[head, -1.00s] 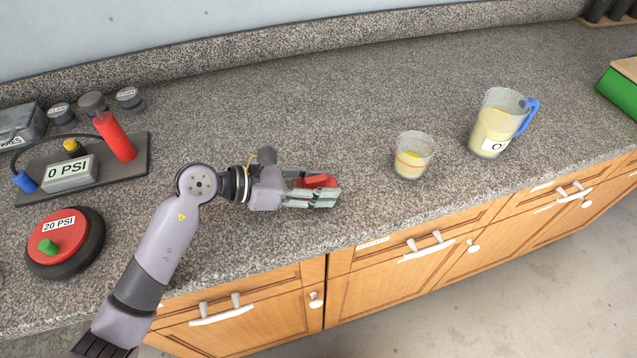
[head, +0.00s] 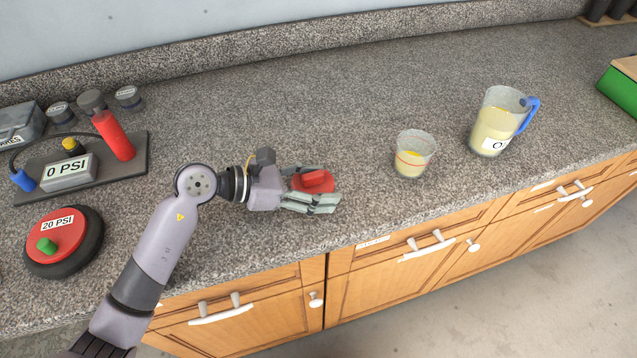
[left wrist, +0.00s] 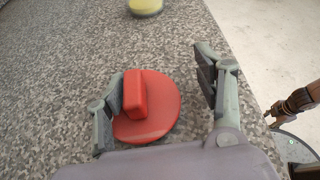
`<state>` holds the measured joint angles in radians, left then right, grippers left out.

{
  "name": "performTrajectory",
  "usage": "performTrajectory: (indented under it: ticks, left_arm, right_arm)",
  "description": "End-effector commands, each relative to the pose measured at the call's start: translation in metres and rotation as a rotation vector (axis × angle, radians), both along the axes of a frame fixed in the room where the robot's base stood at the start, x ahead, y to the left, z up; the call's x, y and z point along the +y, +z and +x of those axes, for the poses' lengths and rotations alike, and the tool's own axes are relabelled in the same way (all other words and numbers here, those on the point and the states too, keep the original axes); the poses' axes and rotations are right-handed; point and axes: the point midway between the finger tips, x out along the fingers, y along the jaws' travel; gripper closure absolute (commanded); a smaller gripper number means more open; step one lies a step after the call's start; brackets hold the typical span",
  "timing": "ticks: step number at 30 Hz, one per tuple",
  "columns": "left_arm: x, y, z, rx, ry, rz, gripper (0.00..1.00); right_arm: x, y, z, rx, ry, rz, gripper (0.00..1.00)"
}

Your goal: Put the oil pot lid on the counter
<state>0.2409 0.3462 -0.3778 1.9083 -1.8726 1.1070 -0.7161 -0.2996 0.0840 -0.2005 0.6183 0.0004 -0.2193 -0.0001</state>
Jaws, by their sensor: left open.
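The red oil pot lid (head: 313,182) lies on the speckled grey counter (head: 300,110), with its block-shaped handle upward. My left gripper (head: 325,187) is open around it, low over the counter. In the left wrist view the lid (left wrist: 150,108) sits between the spread fingers of the left gripper (left wrist: 158,100), close to the left finger and with a clear gap to the right finger.
A clear cup (head: 413,158) with yellowish liquid stands to the right. A jug (head: 495,125) with a blue handle stands farther right. At left are a red-topped 20 PSI device (head: 75,232) and a gauge board (head: 135,180). The counter's front edge is close.

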Motion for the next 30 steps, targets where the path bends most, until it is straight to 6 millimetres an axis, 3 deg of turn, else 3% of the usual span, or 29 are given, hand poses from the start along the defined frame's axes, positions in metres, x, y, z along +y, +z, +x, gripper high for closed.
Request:
performTrajectory:
  ticks: [18,30]
  left_arm:
    - [0.095,0.039,-0.027,0.000,0.002,0.003,0.37]
    - [0.105,0.045,-0.031,-0.001,0.000,0.000,0.37]
  right_arm:
    - [0.003,0.000,0.000,0.000,-0.002,0.003,0.60]
    - [0.003,0.000,0.000,0.000,-0.002,0.004,0.60]
